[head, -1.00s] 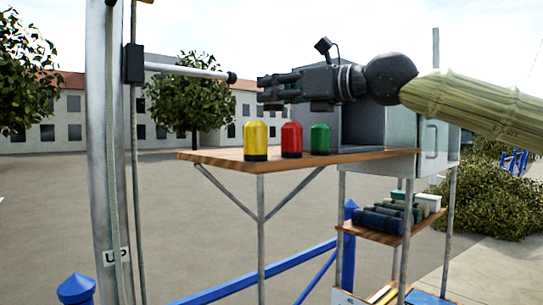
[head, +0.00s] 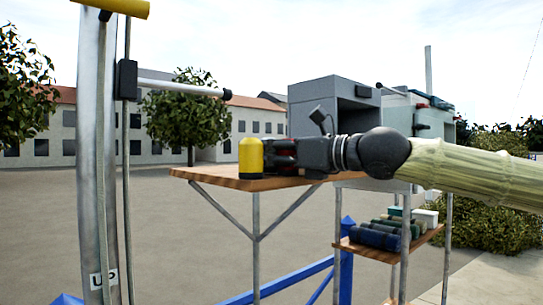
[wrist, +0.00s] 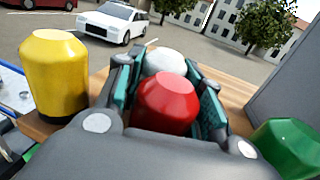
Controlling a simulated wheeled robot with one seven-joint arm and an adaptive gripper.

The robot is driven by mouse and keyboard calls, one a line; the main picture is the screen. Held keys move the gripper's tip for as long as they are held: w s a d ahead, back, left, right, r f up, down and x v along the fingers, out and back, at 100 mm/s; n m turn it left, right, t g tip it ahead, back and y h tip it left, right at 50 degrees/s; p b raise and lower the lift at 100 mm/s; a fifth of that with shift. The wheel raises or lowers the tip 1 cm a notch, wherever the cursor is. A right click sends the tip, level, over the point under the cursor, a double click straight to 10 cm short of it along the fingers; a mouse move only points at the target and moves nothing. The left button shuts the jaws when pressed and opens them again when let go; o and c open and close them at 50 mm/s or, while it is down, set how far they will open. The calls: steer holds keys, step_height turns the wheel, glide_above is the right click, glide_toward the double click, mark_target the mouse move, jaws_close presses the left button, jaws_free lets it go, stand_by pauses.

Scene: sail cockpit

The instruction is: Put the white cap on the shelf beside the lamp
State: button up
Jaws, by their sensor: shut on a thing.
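The white cap (wrist: 165,62) shows in the wrist view as a pale dome just beyond the red cap, near my fingertips; its lower part is hidden, and I cannot make it out in the head view. My gripper (head: 274,157) is low over the wooden shelf (head: 222,180), its fingers on both sides of the red cap (wrist: 167,102), apparently shut on it. The yellow cap (head: 250,158) stands upright at left, beside my fingertips; it also shows in the wrist view (wrist: 54,75). The green cap (wrist: 286,147) is at right in the wrist view. I cannot pick out a lamp.
A grey open box (head: 330,95) stands behind my gripper. A metal pole (head: 92,160) and a horizontal rod (head: 180,87) are at left. A lower shelf (head: 385,252) holds dark rolls and a white box. Blue railings (head: 290,275) run below.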

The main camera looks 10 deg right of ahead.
steer(key=shift+w+f, duration=0.1)
steer(key=shift+f, duration=0.05)
steer(key=shift+f, duration=0.1)
steer(key=o, duration=1)
steer(key=shift+s+d, duration=0.1)
steer(key=shift+s, duration=0.1)
steer(key=v, duration=1.1)
steer(key=shift+s+d+b, duration=0.2)
steer(key=shift+d+b, duration=0.05)
steer(key=shift+b, duration=0.1)
